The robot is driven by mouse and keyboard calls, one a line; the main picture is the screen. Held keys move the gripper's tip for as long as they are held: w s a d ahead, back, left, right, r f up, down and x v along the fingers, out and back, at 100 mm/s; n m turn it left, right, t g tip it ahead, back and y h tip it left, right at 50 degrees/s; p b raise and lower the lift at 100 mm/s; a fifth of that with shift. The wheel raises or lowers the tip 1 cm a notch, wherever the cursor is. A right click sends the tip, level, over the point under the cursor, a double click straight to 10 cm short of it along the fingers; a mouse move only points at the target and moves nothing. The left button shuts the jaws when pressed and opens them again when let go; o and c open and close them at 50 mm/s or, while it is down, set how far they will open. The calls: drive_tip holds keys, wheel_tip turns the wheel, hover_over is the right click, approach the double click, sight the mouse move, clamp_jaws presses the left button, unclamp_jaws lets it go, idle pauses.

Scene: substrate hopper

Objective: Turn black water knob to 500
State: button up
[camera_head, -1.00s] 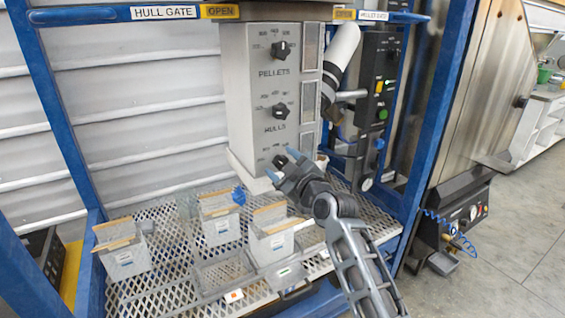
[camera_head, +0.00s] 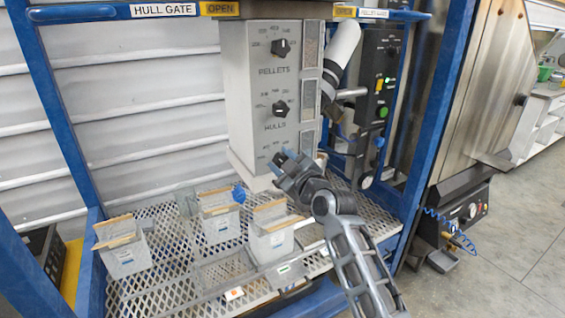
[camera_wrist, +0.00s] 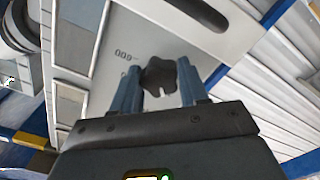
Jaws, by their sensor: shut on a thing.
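The black water knob (camera_wrist: 158,76) sits on the front of the grey hopper panel, with printed numbers beside it, one reading 600. In the wrist view the two blue fingers of my gripper (camera_wrist: 160,90) stand on either side of the knob and are shut on it. I cannot read the knob's pointer setting.
The pellets knob (camera_head: 281,49) and hulls knob (camera_head: 280,109) are above on the same panel. Several clear bins with wooden strips stand on the mesh shelf (camera_head: 170,290) below. A blue frame post (camera_head: 437,95) and a black control box (camera_head: 378,75) are to the right.

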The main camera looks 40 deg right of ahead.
drive_tip(key=shift+m, duration=0.4)
drive_tip(key=m, duration=0.3)
drive_tip(key=shift+m, duration=0.3)
drive_tip(key=m, duration=0.3)
drive_tip(key=shift+m, duration=0.4)
drive_tip(key=m+p, duration=0.1)
drive_tip(key=m, duration=0.3)
drive_tip(key=shift+m+p, duration=0.75)
drive_tip(key=shift+m, duration=0.95)
drive_tip(key=o, duration=1.1)
drive_tip(key=shift+c, duration=0.2)
